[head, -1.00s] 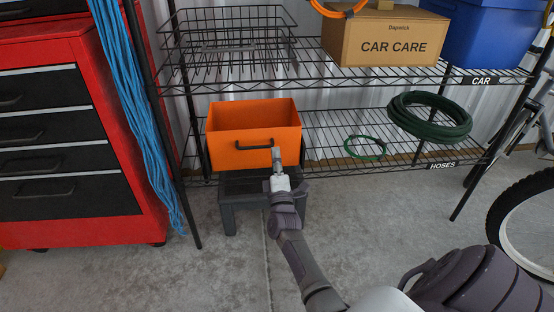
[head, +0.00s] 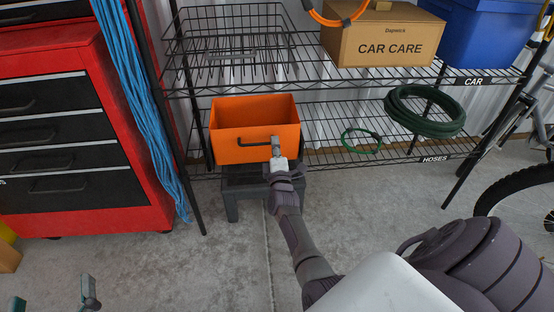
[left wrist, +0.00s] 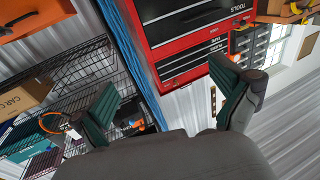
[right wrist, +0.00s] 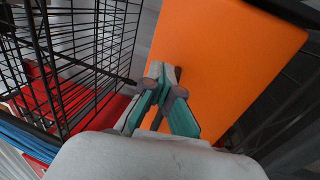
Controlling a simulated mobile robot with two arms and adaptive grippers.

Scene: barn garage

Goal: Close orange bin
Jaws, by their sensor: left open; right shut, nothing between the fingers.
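The orange bin (head: 236,150) is an open-topped box at the lower shelf, with a dark bar handle (head: 243,145) on its front. Its top is open and its inside shows. My right gripper (head: 276,143) is shut at the right end of the handle, against or just before the front face; contact is unclear. In the right wrist view the shut fingertips (right wrist: 163,70) lie in front of the orange panel (right wrist: 225,60). My left gripper (head: 52,293) is open and empty at the lower left, and its spread fingers (left wrist: 168,100) show in the left wrist view.
A grey step stool (head: 232,194) stands below the bin. A wire rack (head: 350,73) holds a wire basket (head: 228,45), a CAR CARE box (head: 382,45) and a green hose (head: 425,112). A red tool chest (head: 120,205) stands left. The floor in front is clear.

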